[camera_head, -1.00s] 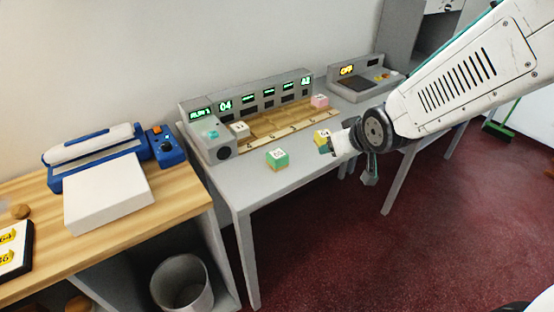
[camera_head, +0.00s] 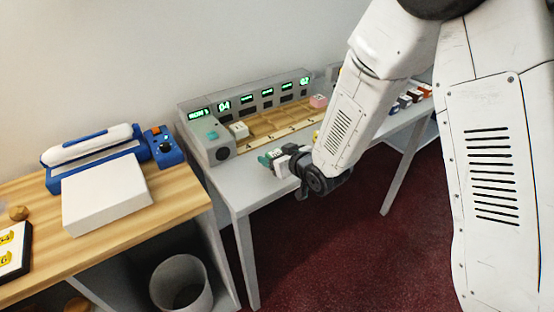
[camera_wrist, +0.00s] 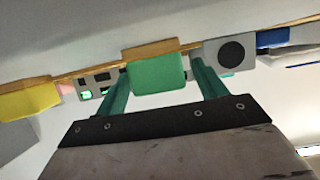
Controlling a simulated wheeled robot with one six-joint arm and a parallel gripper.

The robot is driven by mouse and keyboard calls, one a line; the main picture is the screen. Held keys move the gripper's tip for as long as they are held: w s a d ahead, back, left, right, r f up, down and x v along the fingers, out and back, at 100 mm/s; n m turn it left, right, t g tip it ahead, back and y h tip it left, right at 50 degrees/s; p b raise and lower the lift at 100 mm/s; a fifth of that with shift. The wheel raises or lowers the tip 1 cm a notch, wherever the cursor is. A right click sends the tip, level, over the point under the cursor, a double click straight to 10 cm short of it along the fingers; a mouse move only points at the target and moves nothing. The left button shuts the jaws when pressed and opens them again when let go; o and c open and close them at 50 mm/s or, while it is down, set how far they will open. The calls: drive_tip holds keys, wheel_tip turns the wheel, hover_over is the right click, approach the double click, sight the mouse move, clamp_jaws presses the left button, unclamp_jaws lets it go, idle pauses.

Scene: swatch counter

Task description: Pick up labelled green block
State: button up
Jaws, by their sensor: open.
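The green block (camera_wrist: 155,75) has a wood-coloured band along one edge and shows close up in the wrist view. My gripper (camera_wrist: 161,68) is open, with one green finger on either side of the block; I cannot tell whether either touches it. In the head view my gripper (camera_head: 270,159) is low over the front of the grey table, where it and my arm hide most of the block. The block's label is not readable here.
A grey console (camera_head: 218,150) with green displays stands behind, with a white block (camera_head: 239,130) and a pink block (camera_head: 318,101) at its wooden tray. A yellow block (camera_wrist: 30,100) lies to one side. A bin (camera_head: 182,285) stands on the floor.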

drive_tip(key=shift+x, duration=1.15)
drive_tip(key=c, duration=1.1)
drive_tip(key=shift+o, duration=0.2)
drive_tip(key=shift+r, duration=0.1)
